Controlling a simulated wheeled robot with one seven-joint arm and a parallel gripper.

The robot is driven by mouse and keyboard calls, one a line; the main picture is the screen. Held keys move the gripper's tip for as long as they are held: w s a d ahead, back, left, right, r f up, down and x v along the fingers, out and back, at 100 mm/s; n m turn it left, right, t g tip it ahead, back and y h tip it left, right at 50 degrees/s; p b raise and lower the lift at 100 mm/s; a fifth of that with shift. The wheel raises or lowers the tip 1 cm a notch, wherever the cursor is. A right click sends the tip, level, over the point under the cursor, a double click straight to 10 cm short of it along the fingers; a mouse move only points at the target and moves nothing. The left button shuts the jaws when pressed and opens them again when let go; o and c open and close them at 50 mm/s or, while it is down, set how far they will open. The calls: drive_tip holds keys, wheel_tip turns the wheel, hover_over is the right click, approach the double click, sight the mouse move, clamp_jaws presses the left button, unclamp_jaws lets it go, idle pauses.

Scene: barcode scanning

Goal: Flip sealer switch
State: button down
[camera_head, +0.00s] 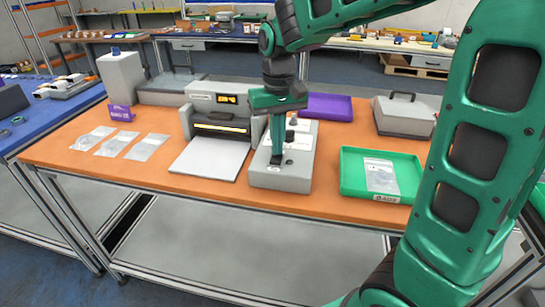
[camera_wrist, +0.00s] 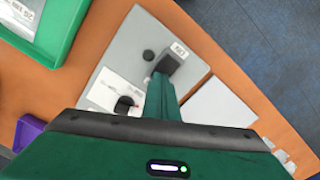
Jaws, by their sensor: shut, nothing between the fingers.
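A light grey control box (camera_head: 298,179) stands on the orange table, right of the sealer (camera_head: 203,99). The sealer has a lit yellow display, a glowing strip in its dark slot and a flat white plate (camera_head: 210,158) in front. My gripper (camera_head: 276,161) is shut and empty, pointing down over the front part of the control box. In the wrist view, my fingertips (camera_wrist: 168,64) are close to the box top (camera_wrist: 133,42), beside a small round black knob (camera_wrist: 148,55) and a white label (camera_wrist: 181,48). A second black knob (camera_wrist: 123,104) sits further back. Whether the fingertips touch anything, I cannot tell.
A green tray (camera_head: 348,180) with a clear bag stands to the right, a purple tray (camera_head: 333,105) behind. Several clear bags (camera_head: 146,147) lie at the left. A grey case (camera_head: 402,117) sits at the back right.

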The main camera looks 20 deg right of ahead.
wheel_tip(320, 180, up, 7)
idle(1.0)
idle(0.3)
drive_tip(key=shift+m, duration=0.7)
drive_tip(key=s+d, duration=0.1)
drive_tip(key=d, duration=0.1)
drive_tip(key=s+d+f, duration=0.1)
drive_tip(key=s+d, duration=0.3)
drive_tip(key=shift+d+f, duration=0.2)
drive_tip(key=shift+f, duration=0.05)
drive_tip(key=s+d+f+m, duration=0.1)
drive_tip(key=s+d+f, duration=0.2)
drive_tip(key=s, duration=0.4)
drive_tip(key=s+d+f+m, duration=0.1)
drive_tip(key=s+d+f, duration=0.1)
drive_tip(key=s+d, duration=0.2)
drive_tip(key=s+d+f+m, duration=0.2)
drive_tip(key=s+d+f, duration=0.1)
drive_tip(key=s, duration=0.6)
drive_tip(key=shift+s+d+f, duration=0.2)
drive_tip(key=shift+s+f, duration=0.1)
drive_tip(key=shift+f, duration=0.05)
